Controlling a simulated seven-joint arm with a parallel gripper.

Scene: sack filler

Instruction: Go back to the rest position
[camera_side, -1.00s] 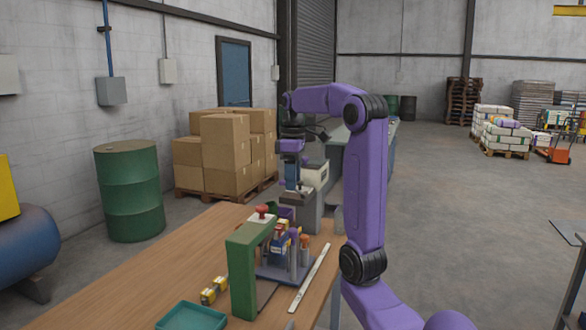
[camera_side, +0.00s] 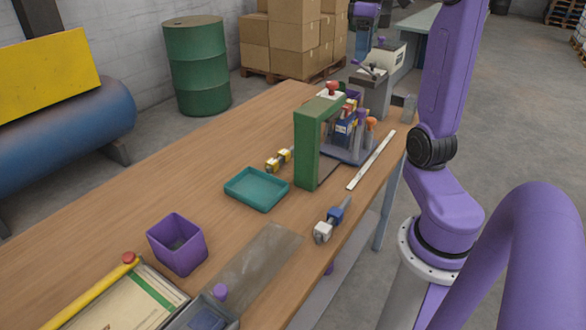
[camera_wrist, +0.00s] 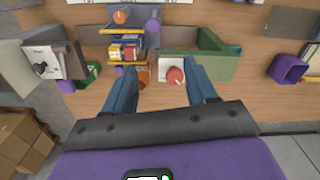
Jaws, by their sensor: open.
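My gripper (camera_side: 363,48) shows at the top of the side view, partly cut off by the frame's upper edge. Its blue fingers point down, close to the grey machine (camera_side: 372,78) at the far end of the bench. In the wrist view my gripper (camera_wrist: 162,72) has its two blue fingers spread wide apart, with nothing held between them. A white box with a red button (camera_wrist: 175,76) appears between the fingertips, beyond them. Its red button also shows in the side view (camera_side: 333,87). The gap between fingers and bench is hard to judge.
A green upright frame (camera_side: 307,150) stands on the wooden bench (camera_side: 190,180) beside a tool rack (camera_side: 350,153). A teal tray (camera_side: 232,190), a purple bin (camera_side: 178,258) and a white-and-blue tool (camera_side: 328,222) are nearer. Cardboard boxes (camera_side: 285,45) stand beyond the bench.

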